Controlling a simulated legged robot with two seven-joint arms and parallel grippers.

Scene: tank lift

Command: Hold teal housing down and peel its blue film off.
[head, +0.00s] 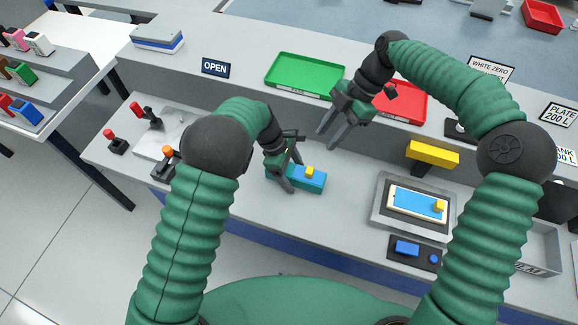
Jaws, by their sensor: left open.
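The teal housing (318,186) lies on the grey bench in the middle of the head view. A blue film (316,176) covers its top, with a small yellow tab (309,172) standing on it. My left gripper (292,163) is open at the housing's left end, partly hiding that end; I cannot tell whether it touches. My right gripper (329,138) is open and empty, above and beyond the housing, with its fingers pointing down and left.
A green tray (306,76) and a red tray (412,104) lie on the raised shelf behind. A grey scale (380,217) at the right carries a white-edged blue plate with a yellow tab. Levers (115,141) stand at the left. The bench front near the housing is clear.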

